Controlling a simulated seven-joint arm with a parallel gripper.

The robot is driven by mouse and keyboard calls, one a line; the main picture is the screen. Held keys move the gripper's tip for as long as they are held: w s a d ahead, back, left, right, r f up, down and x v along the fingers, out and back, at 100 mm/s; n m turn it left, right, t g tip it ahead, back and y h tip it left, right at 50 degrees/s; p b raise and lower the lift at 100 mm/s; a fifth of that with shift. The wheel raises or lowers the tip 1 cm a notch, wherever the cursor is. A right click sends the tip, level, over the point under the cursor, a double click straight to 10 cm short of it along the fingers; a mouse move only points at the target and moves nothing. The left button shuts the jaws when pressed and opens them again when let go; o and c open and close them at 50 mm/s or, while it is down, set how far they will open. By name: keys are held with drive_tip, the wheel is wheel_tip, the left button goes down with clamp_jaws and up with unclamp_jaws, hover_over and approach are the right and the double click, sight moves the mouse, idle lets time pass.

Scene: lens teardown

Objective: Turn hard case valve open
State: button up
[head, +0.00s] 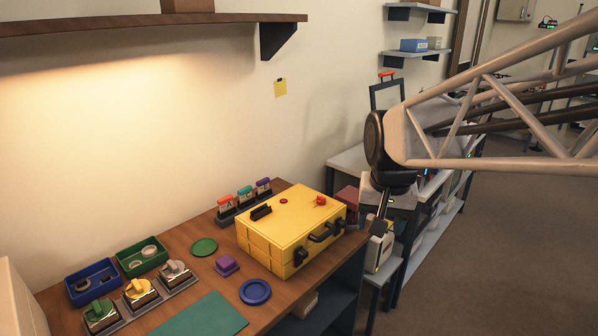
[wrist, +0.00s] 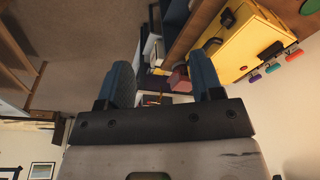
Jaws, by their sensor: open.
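The yellow hard case (head: 290,232) lies shut on the wooden bench, its black handle and latches facing front right. A small red winged knob (head: 320,201), which looks like the valve, sits on the lid near its right corner. A smaller round red piece (head: 283,201) and a black block are also on the lid.
Red, teal and purple labelled tags (head: 245,195) stand behind the case. Left of it are a blue round lid (head: 255,291), a purple block (head: 227,265), a green disc (head: 204,247), and blue and green trays. A dark red box (head: 347,199) stands beyond the case.

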drive_tip(key=w+a+f+m, duration=0.1)
drive_tip(key=w+m, duration=0.1)
drive_tip(key=w, duration=0.8)
drive_tip(key=w+a+f+m, duration=0.1)
drive_tip(key=w+a, duration=0.1)
drive_tip(key=w, duration=0.8)
drive_tip(key=m+g, duration=0.2)
drive_tip(key=m, duration=0.1)
hover_over(321, 197)
drive_tip(key=f, duration=0.8)
drive_tip(key=shift+s+d+f, duration=0.15)
drive_tip(key=shift+s+f, duration=0.1)
drive_tip(key=shift+f, duration=0.05)
drive_tip(key=shift+w+f, duration=0.25)
drive_tip(key=shift+w, duration=0.15)
drive_tip(key=shift+f, duration=3.9)
drive_tip(key=shift+c, duration=0.3)
drive_tip(key=c, duration=0.9)
drive_tip(key=shift+o, duration=0.2)
